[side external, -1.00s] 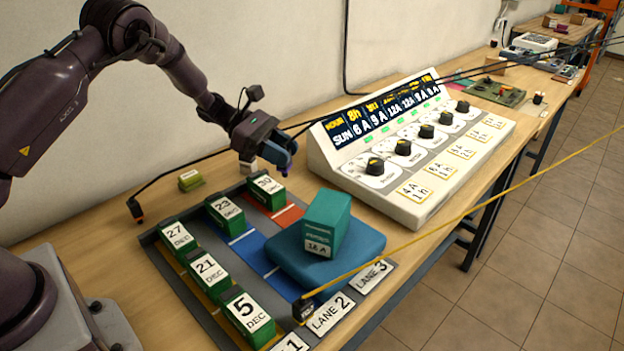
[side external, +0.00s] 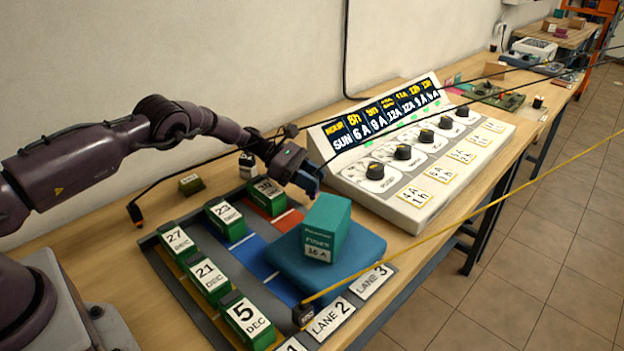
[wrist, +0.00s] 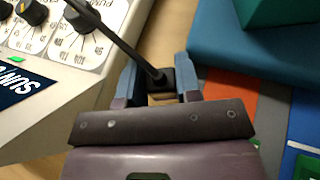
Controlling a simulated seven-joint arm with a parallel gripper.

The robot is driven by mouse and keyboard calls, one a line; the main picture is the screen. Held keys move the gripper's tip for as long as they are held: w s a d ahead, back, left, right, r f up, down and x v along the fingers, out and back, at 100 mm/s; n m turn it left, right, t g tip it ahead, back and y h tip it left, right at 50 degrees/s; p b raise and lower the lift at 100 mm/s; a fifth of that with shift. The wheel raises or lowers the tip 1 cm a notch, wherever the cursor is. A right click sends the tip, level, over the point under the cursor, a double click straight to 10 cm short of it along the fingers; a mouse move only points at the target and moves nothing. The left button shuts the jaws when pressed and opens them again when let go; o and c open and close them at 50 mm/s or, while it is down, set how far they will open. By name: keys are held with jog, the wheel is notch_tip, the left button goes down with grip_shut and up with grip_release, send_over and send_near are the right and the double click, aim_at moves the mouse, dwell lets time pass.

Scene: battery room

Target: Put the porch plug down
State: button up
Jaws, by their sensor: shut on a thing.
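My gripper (side external: 309,185) is shut on a black plug (wrist: 160,79), taken to be the porch plug; no name on it can be read. In the wrist view it sits between the two blue fingers, with its black cable running up and left. In the side view my gripper is over the table between the dial console and the blue cushion, and its fingers hide the plug. The gap between plug and table cannot be judged.
The blue cushion (side external: 352,268) carries a teal fuse box (side external: 326,229). The white dial console (side external: 405,212) stands to the right. Dated green boxes (side external: 248,318) stand on the lane tray. A black plug (side external: 134,212) and a yellow-cabled plug (side external: 303,314) lie left and front. Cables cross overhead.

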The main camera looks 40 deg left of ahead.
jog(key=shift+f, duration=0.2)
jog(key=shift+f, duration=0.1)
